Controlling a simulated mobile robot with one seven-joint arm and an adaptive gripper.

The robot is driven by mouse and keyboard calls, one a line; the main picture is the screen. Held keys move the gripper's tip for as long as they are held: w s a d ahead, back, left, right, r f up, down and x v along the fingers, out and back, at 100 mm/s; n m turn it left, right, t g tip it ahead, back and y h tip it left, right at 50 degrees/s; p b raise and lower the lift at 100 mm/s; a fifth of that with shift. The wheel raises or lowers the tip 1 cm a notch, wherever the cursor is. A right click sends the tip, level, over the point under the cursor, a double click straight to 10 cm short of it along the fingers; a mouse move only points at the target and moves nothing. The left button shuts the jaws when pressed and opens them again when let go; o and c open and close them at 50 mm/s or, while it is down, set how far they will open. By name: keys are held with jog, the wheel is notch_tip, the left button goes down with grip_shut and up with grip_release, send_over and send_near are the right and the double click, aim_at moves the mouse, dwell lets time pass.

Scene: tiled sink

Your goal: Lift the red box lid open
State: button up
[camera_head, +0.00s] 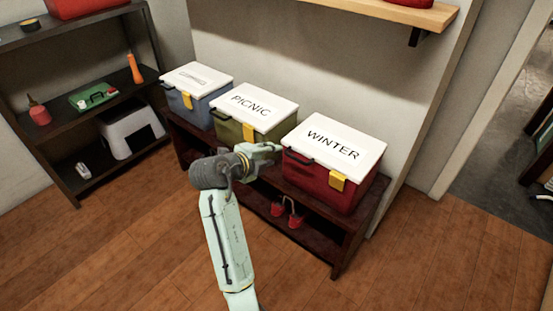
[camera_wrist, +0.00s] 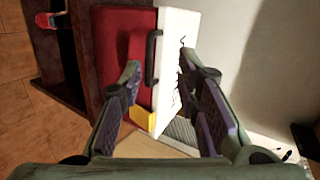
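The red box (camera_head: 318,185) stands at the right end of a low dark bench. Its white lid (camera_head: 352,159), lettered WINTER, lies shut, and a yellow latch (camera_head: 337,182) sits on its front. My gripper (camera_head: 276,149) is at the box's left side, at about lid height. In the wrist view my gripper (camera_wrist: 158,70) is open. One finger is over the red wall (camera_wrist: 110,50) and the other over the white lid (camera_wrist: 176,65). The black side handle (camera_wrist: 152,55) lies between the fingers. I cannot tell whether either finger touches the box.
A green PICNIC box (camera_head: 232,128) and a blue box (camera_head: 188,105) stand left of the red box on the bench (camera_head: 342,222). The wall is close behind them. A wall shelf (camera_head: 415,14) hangs above. Open wooden floor (camera_head: 150,245) lies in front.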

aim_at(294, 159)
jog(key=shift+m+g+h, duration=0.4)
jog(key=shift+m+g, duration=0.2)
jog(key=shift+m, duration=0.2)
jog(key=shift+s+d+f+b+x, duration=0.25)
jog(key=shift+b+x, duration=0.55)
jog(key=shift+x, duration=1.3)
jog(key=shift+s+d+f+b+x, duration=0.1)
jog(key=shift+s+d+b+x, duration=0.5)
jog(key=shift+x, duration=1.5)
jog(key=shift+s+a+f+b+x, duration=0.1)
jog(key=shift+b+x, duration=0.95)
jog(key=shift+x, duration=1.05)
jog(key=shift+d, duration=0.1)
jog(key=shift+d, duration=0.1)
jog(key=c, duration=0.7)
grip_shut()
